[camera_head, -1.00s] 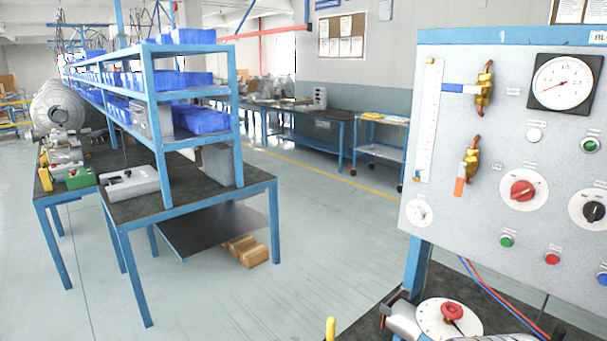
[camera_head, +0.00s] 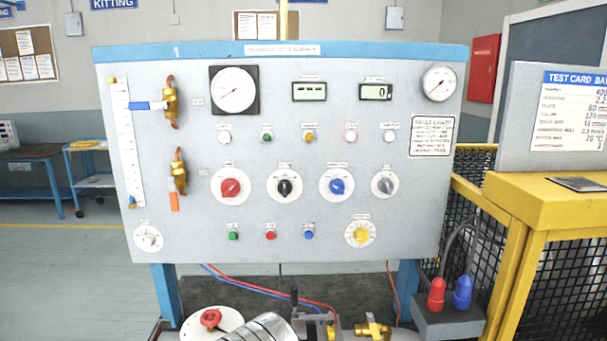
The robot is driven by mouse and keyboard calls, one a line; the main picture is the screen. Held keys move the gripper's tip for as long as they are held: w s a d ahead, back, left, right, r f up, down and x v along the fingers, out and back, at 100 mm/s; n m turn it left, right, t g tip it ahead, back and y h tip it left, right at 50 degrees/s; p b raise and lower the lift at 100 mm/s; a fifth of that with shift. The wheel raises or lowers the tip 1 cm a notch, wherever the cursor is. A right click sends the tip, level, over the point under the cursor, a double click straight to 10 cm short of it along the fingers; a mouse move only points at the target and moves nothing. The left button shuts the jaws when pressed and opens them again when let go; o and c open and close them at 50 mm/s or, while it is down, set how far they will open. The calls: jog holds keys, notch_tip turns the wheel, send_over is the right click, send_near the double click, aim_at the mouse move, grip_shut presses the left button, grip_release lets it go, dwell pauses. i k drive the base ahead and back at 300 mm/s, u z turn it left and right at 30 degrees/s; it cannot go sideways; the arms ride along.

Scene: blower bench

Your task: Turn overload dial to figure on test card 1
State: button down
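The upright control panel (camera_head: 200,250) fills the middle of the view. It carries a red dial (camera_head: 230,187), a black dial (camera_head: 285,187), a blue dial (camera_head: 337,186) and a grey dial (camera_head: 385,185) in one row. A small yellow dial (camera_head: 361,234) on a marked white disc sits lower right, and a white dial (camera_head: 148,238) lower left. Their labels are too small to read, so I cannot tell which is the overload dial. A white board headed "TEST CARD BAY" (camera_head: 573,112) stands at the right; its figures are partly legible. My gripper is not in view.
Below the panel is a dark bench (camera_head: 265,290) with a red knob on a white disc (camera_head: 211,319), a banded silver part (camera_head: 258,328) and brass fittings (camera_head: 372,329). Red and blue plugs (camera_head: 437,294) stand at right, beside a yellow frame (camera_head: 515,280) with mesh.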

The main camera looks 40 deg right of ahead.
aim_at(360, 234)
jog(key=z, duration=1.1)
